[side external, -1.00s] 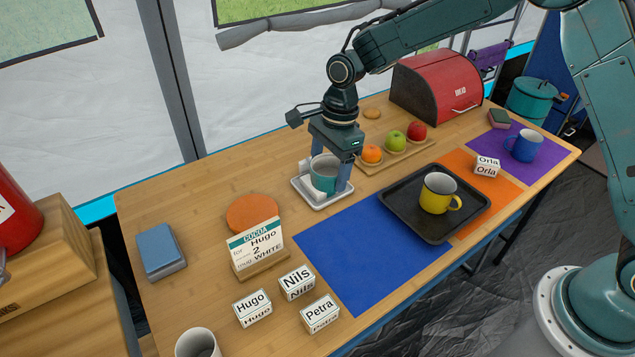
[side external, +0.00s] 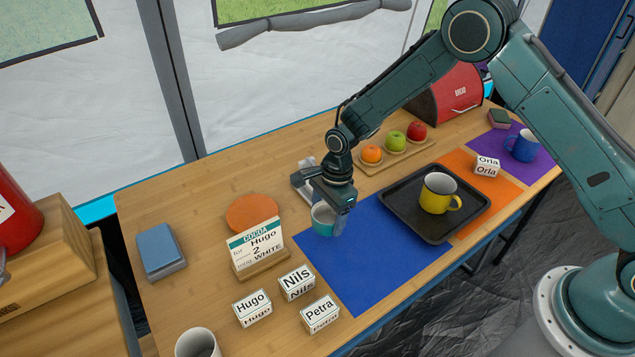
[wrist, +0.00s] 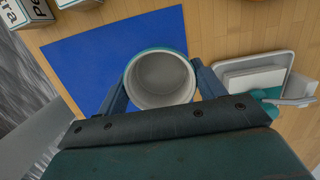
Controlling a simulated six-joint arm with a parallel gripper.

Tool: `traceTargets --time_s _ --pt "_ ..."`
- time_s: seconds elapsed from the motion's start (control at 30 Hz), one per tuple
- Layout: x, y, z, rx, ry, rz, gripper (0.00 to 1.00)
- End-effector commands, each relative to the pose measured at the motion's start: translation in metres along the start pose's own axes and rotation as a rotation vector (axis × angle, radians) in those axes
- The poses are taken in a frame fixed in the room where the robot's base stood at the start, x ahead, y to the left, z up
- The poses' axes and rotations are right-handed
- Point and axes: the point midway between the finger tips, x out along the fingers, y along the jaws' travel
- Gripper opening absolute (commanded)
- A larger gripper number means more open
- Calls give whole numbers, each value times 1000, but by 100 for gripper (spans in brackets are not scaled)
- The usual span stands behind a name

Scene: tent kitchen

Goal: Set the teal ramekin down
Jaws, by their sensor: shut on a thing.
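The teal ramekin (side external: 323,219) is white inside and empty. My gripper (side external: 333,222) is shut on it, pointing down, and holds it upright near the back left corner of the blue mat (side external: 375,265). In the wrist view the ramekin (wrist: 160,80) sits between my two fingers (wrist: 162,92), with the blue mat (wrist: 75,75) to its left and behind it. Its underside and any gap to the surface below are hard to judge.
In the wrist view a white tray (wrist: 283,60) is to the right. A cocoa card (side external: 256,245) and name blocks (side external: 297,282) stand left of the mat. A black tray (side external: 400,215) with a yellow mug (side external: 437,193) is to the right. The mat's middle is clear.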

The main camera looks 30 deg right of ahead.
Motion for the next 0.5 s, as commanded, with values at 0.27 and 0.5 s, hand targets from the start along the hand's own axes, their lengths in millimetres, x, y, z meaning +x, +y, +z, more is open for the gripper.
traceTargets --time_s 0.27,0.5 --pt "14 1 -2 0 1 3 42" --pt "38 0 -6 0 0 1 42"
